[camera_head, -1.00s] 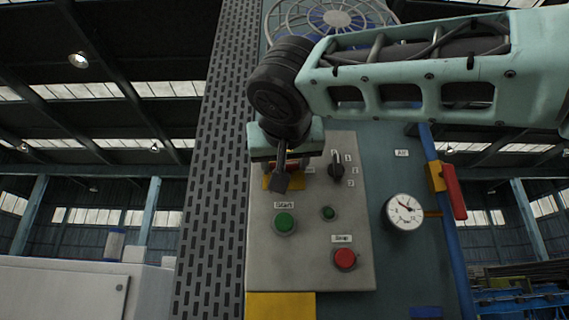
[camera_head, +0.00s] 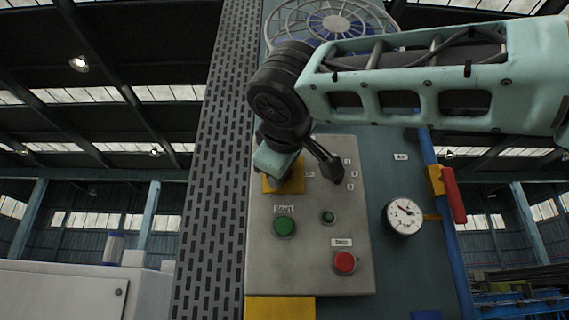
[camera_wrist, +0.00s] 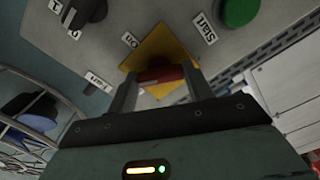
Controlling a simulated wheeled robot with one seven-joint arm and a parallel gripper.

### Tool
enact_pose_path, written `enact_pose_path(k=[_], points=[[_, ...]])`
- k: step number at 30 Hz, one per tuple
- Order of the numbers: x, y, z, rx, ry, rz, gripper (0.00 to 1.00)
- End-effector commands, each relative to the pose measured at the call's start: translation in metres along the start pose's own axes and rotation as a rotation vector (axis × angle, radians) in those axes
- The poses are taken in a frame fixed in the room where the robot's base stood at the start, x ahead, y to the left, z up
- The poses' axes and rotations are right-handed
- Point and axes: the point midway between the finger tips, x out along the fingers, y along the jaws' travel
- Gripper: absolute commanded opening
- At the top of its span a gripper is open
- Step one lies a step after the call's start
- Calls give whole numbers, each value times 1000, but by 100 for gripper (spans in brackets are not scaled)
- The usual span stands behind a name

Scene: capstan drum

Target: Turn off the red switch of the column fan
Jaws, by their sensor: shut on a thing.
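The red switch (camera_wrist: 160,74) sits on a yellow square plate (camera_wrist: 168,42) in the wrist view. My gripper (camera_wrist: 161,82) is shut on it, one finger on each side of the red handle. The plate appears as a diamond there, turned relative to my gripper, with the handle across its diagonal. In the head view, my gripper (camera_head: 281,170) is tilted in front of the yellow plate (camera_head: 270,186) and hides the switch. The column fan (camera_head: 330,22) shows behind its round wire guard at the top.
The grey panel (camera_head: 310,275) also carries a green start button (camera_head: 284,226), a small green button (camera_head: 328,217), a red stop button (camera_head: 345,262) and a black selector (camera_wrist: 88,12). A gauge (camera_head: 404,216) and red lever (camera_head: 453,194) stand to the right.

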Motion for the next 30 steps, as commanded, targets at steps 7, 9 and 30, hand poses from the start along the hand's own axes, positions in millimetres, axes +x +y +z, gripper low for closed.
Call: enact_pose_path(k=[7, 9, 30], points=[[0, 3, -1, -224, 3, 2, 28], [0, 2, -1, -281, 3, 2, 28], [0, 0, -1, -543, 3, 1, 28]])
